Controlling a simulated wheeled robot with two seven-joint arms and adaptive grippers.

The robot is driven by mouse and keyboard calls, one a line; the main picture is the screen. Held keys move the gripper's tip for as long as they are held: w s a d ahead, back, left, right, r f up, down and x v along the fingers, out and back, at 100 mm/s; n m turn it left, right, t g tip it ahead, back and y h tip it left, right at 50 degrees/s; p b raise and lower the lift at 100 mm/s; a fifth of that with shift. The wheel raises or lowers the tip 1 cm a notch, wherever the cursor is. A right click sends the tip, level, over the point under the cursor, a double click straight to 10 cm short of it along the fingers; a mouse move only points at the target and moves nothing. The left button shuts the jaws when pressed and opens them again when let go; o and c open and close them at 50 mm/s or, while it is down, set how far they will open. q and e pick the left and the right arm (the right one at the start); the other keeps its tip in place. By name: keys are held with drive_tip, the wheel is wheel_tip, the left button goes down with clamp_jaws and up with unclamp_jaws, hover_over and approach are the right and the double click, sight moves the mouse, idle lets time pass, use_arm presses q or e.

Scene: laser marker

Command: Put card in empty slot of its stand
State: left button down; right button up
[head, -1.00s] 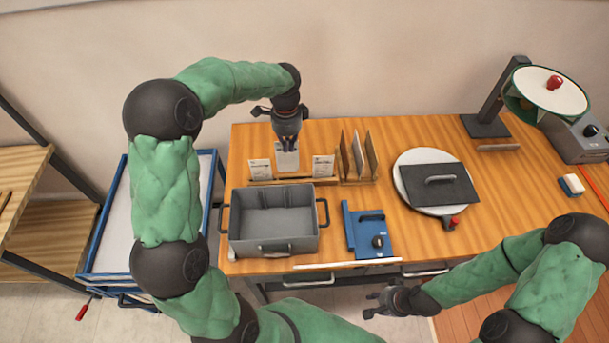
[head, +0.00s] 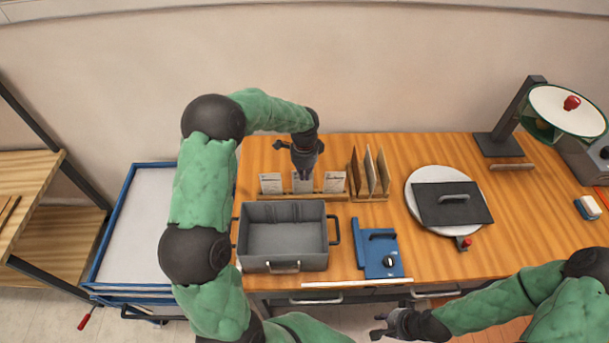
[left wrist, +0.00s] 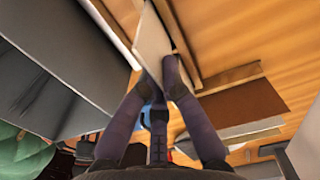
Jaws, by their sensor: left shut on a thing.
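My left gripper (head: 304,172) is shut on a white card (head: 302,186) at the wooden card stand (head: 320,196). The held card is between two printed cards, the left card (head: 270,183) and the right card (head: 335,182), at about their height. In the left wrist view the held card (left wrist: 152,38) rises from between my fingers, beside wooden strips. Whether its lower edge is seated in the slot is hidden. My right gripper (head: 378,326) is open and empty in front of the table.
A grey bin (head: 283,262) stands close in front of the stand. A wooden rack with upright boards (head: 369,172) is just to its right. A blue device (head: 378,255) and a dark plate (head: 453,208) on a white disc lie further right.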

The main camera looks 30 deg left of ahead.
use_arm(q)
drive_tip(key=shift+f, duration=0.35)
drive_tip(key=shift+f, duration=0.15)
drive_tip(key=c, duration=1.4)
unclamp_jaws()
drive_tip(key=shift+r, duration=0.4)
wheel_tip(320, 180, up, 12)
drive_tip(key=shift+f+p, duration=0.2)
drive_tip(key=shift+p, duration=0.2)
